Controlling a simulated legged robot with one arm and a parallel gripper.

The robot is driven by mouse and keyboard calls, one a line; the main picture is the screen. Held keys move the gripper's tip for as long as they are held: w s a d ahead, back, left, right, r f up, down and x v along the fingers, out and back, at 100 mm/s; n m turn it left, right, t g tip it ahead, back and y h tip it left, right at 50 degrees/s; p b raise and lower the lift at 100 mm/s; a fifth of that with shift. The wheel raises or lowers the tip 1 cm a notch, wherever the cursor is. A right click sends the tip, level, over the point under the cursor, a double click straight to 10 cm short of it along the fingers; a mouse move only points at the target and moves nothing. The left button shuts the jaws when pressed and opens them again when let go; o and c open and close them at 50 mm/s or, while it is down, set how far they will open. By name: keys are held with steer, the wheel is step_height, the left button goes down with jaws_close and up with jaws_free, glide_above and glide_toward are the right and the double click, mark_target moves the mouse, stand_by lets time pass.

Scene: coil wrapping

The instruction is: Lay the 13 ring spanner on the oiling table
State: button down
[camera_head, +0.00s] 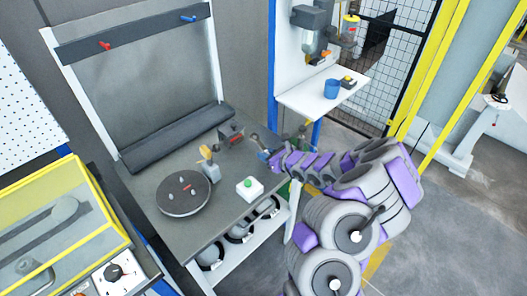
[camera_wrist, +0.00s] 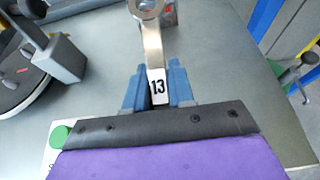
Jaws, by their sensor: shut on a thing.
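The ring spanner marked 13 (camera_wrist: 153,45) is held in my gripper (camera_wrist: 158,88), whose blue fingers are shut on its labelled end. Its ring end points away from me, near the top edge of the wrist view. In the head view my gripper (camera_head: 270,157) and the spanner (camera_head: 258,143) are over the right edge of the grey workbench (camera_head: 150,180). I cannot tell whether the spanner touches the bench. A small white table (camera_head: 300,103), which looks like the oiling table, stands behind at the upper right, under bottle-like fittings.
The white table carries a blue cup (camera_head: 331,88) and a small dark item (camera_head: 348,82), with bare surface to their left. The bench holds a round turntable (camera_head: 184,205), a green-button box (camera_head: 249,189) and a dark clamp-like block (camera_head: 230,137). A blue post stands beside the white table.

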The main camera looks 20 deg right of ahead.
mark_target(262, 147)
steer(key=w, duration=0.4)
steer(key=shift+w+d+f+b, duration=0.15)
steer(key=shift+w+f+b, duration=0.05)
steer(key=shift+w+b, duration=0.1)
steer(key=shift+w+d, duration=0.3)
steer(key=shift+w, duration=0.25)
steer(key=shift+w+d+f, duration=0.1)
steer(key=shift+d+f, duration=0.05)
steer(key=shift+f, duration=0.05)
step_height(262, 147, down, 3)
steer(key=shift+f+b, duration=0.15)
steer(key=shift+b, duration=0.65)
steer(key=c, duration=1)
jaws_free()
steer(key=shift+o, duration=0.2)
